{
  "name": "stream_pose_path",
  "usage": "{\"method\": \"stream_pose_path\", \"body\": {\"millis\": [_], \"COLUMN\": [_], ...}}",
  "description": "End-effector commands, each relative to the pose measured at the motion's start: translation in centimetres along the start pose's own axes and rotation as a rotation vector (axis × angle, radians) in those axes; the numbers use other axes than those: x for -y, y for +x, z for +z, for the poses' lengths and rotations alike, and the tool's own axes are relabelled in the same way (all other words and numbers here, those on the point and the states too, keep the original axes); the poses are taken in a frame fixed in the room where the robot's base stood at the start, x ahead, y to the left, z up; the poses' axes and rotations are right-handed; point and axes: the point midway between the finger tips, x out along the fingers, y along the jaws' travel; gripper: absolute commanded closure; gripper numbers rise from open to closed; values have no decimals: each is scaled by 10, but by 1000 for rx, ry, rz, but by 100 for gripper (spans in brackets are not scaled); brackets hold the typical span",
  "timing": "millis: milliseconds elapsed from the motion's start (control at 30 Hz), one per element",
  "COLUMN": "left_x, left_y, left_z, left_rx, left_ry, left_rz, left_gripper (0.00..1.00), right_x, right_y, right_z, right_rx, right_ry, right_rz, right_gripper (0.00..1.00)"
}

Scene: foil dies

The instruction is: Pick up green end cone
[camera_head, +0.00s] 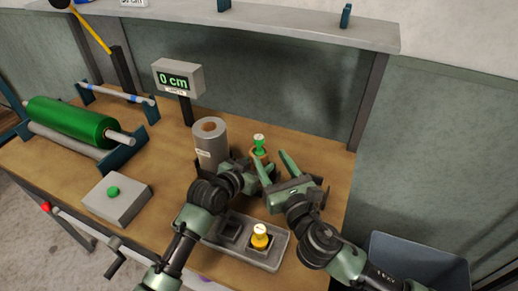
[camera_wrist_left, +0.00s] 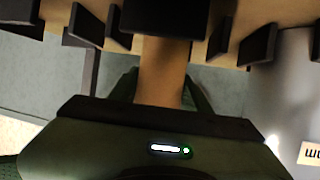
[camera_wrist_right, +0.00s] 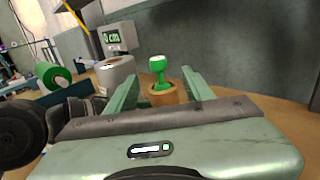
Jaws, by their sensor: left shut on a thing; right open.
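The green end cone (camera_head: 259,141) has a pale top and stands upright in the top of a brown cardboard tube (camera_head: 260,154). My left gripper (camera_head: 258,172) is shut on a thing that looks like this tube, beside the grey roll. The left wrist view shows a brown strip (camera_wrist_left: 163,72) between the fingers. My right gripper (camera_head: 278,168) is open and empty, close to the cone on its near right side. In the right wrist view the green cone (camera_wrist_right: 158,68) and tube (camera_wrist_right: 166,94) show between and beyond its fingers. The tube's lower part is hidden.
A grey foil roll (camera_head: 211,148) stands left of the tube. A grey tray (camera_head: 213,240) at the front holds a yellow cone (camera_head: 260,237). A display (camera_head: 178,78) reads 0 cm. A green roller (camera_head: 68,119) and a button box (camera_head: 116,201) are left. The back wall is behind.

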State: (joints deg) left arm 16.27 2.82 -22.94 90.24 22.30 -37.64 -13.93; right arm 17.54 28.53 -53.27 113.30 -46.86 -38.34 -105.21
Motion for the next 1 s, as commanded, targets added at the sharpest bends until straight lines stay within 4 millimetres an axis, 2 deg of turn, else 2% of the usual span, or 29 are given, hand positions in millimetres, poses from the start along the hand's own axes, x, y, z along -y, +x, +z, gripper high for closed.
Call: {"method": "stream_pose_path", "body": {"millis": [100,367,633,767,967,1000], "left_x": [0,0,0,0,0,0], "left_y": [0,0,0,0,0,0], "left_z": [0,0,0,0,0,0], "left_rx": [-1,0,-1,0,0,0], "left_ry": [0,0,0,0,0,0], "left_rz": [0,0,0,0,0,0], "left_gripper": [93,93,93,93,93,93], "right_x": [0,0,-2,-2,-2,-2], "right_y": [21,43,81,89,89,89], "right_z": [1,0,1,1,1,1], "right_rx": [0,-1,0,-1,-2,-2], "right_ry": [2,4,4,5,5,5], "right_rz": [-1,-1,-2,-2,-2,-2], "right_gripper": [48,48,48,48,48,59]}}
